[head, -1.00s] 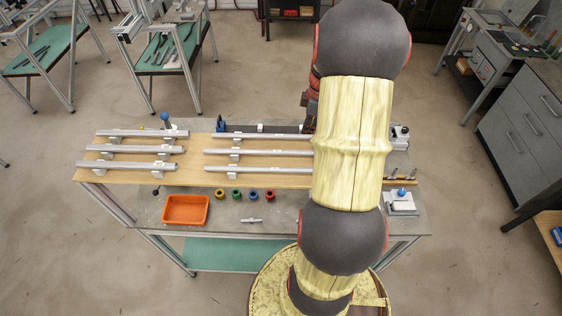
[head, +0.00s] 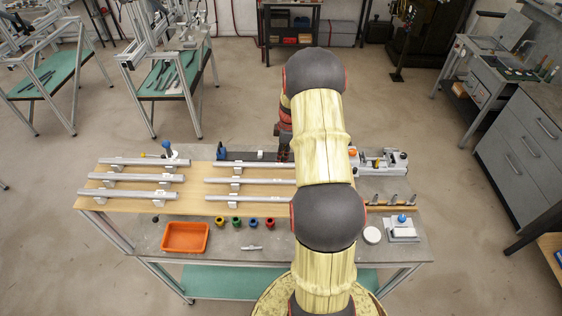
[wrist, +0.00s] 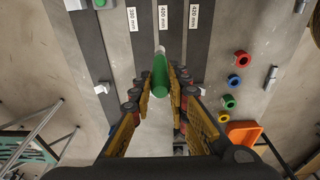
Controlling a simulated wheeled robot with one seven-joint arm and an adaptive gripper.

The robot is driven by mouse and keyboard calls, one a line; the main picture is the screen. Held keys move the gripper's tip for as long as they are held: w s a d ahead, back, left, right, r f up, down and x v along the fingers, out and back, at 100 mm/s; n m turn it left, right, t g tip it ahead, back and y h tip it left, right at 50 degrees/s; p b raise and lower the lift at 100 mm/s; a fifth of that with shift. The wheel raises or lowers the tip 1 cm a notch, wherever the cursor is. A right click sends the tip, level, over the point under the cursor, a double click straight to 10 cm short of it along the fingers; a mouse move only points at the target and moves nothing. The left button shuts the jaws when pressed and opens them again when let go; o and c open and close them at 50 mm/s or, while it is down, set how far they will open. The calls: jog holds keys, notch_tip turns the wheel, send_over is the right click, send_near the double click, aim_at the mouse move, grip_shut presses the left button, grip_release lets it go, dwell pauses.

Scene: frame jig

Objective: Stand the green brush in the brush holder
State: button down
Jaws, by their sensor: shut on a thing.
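The green brush (wrist: 160,76) is between the finger pads of my gripper (wrist: 159,88) in the wrist view, its pale narrow end pointing toward the top of the picture. My gripper is shut on it. Labelled dark strips lie beyond the brush in that view. In the head view my own arm hides the gripper's fingers and the brush. I cannot pick out the brush holder for certain in either view.
Several coloured rings (head: 237,223) and an orange bin (head: 185,237) lie along the bench's front. Silver rails (head: 128,177) cover its left and middle. At right are a row of upright pegs (head: 394,198), a white disc (head: 372,235) and a blue-knobbed device (head: 402,229).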

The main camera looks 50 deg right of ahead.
jog(key=shift+w+f, duration=0.25)
jog(key=shift+f, duration=0.1)
jog(key=shift+w+f+p, duration=0.1)
jog(key=shift+f+p, duration=0.25)
jog(key=shift+f, duration=1.2)
jog(key=shift+f, duration=0.15)
jog(key=c, duration=1.7)
grip_release()
jog(key=r, duration=0.8)
jog(key=s+d+r+b, duration=0.1)
jog(key=r, duration=0.3)
jog(key=shift+r, duration=0.15)
